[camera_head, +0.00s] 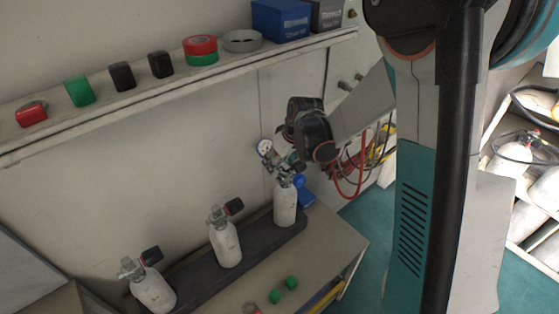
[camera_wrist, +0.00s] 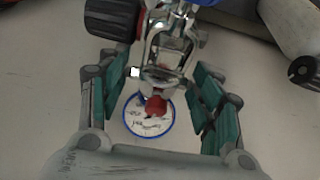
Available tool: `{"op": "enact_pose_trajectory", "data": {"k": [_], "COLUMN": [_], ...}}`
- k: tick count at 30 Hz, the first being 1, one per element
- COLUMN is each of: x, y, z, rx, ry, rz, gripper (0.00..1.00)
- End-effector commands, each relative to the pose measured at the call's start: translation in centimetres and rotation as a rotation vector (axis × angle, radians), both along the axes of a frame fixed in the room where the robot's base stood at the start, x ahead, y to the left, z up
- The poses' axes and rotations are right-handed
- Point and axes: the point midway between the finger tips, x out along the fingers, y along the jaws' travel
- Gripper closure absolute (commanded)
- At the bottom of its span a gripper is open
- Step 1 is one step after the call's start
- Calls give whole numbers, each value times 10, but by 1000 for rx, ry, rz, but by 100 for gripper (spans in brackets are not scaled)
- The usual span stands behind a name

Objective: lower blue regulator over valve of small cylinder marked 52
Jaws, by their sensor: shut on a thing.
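My gripper (camera_head: 283,163) is at the right cylinder in the head view, shut on the blue regulator. In the wrist view, its teal-padded fingers (camera_wrist: 160,82) stand on either side of the regulator's metal yoke (camera_wrist: 168,50). The regulator's white gauge (camera_head: 265,148) has a blue rim in the wrist view (camera_wrist: 148,115); a blue part (camera_head: 304,191) shows beside the right cylinder. The small white right cylinder (camera_head: 285,206) stands upright under the gripper. Its valve is mostly hidden, so I cannot tell whether the yoke surrounds it. The number 52 is not readable.
Two other small white cylinders, middle (camera_head: 225,244) and left (camera_head: 154,290), stand along the dark rack (camera_head: 190,277). Green caps (camera_head: 283,290) lie on the bench front. A shelf (camera_head: 150,91) above holds tape rolls and boxes. Red hoses (camera_head: 352,185) hang right of the gripper.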

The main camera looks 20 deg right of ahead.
Motion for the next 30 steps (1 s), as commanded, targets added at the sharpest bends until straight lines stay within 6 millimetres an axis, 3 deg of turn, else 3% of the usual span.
{"op": "enact_pose_trajectory", "data": {"k": [18, 19, 21, 22, 30], "x": [0, 0, 0, 0, 0], "y": [0, 0, 0, 0, 0], "z": [-8, -8, -8, -8, -8], "rx": [0, 0, 0, 0, 0], "ry": [0, 0, 0, 0, 0], "rz": [0, 0, 0, 0, 0], "gripper": [86, 38, 22, 17, 17]}}
